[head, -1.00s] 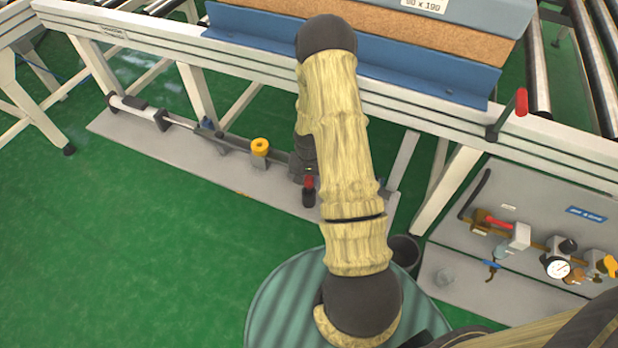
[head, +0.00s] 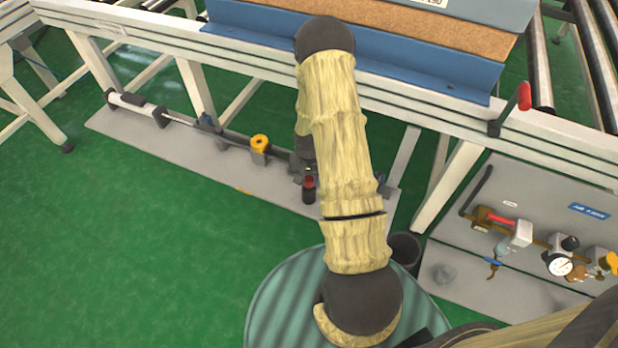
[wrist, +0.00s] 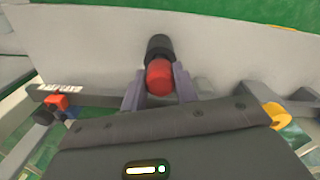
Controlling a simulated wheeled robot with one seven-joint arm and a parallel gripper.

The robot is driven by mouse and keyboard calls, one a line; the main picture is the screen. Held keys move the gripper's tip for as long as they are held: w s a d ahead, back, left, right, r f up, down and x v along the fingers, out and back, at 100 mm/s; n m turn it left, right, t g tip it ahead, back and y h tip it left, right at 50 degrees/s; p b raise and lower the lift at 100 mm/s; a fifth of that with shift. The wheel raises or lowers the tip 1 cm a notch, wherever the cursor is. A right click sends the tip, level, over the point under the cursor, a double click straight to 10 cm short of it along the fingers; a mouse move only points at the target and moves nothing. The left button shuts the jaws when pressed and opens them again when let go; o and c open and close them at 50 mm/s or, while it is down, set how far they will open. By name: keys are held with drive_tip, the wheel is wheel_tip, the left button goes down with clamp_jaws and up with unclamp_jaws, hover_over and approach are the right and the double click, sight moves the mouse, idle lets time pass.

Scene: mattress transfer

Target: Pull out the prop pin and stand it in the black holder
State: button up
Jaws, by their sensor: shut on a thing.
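The prop pin shows as a red head (wrist: 158,76) between the two fingers in the wrist view, and as a small red spot (head: 309,182) in the head view. My gripper (wrist: 160,90) is shut on it. The black holder (wrist: 159,46) is a dark cylinder directly beyond the red head in the wrist view. It also shows just under the red spot in the head view (head: 308,196). The red head lines up with the holder. The pin's lower end is hidden, so I cannot tell how deep it sits.
A long rod (head: 185,122) runs along that plate. The white frame (head: 240,60) rises behind. A panel with a gauge (head: 559,265) is at right. Green floor in front is clear.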

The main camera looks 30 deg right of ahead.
drive_tip(key=shift+f, duration=0.2)
drive_tip(key=o, duration=1.2)
drive_tip(key=shift+c, duration=0.2)
wheel_tip(320, 180, up, 17)
drive_tip(key=p, duration=0.4)
drive_tip(key=shift+r, duration=0.2)
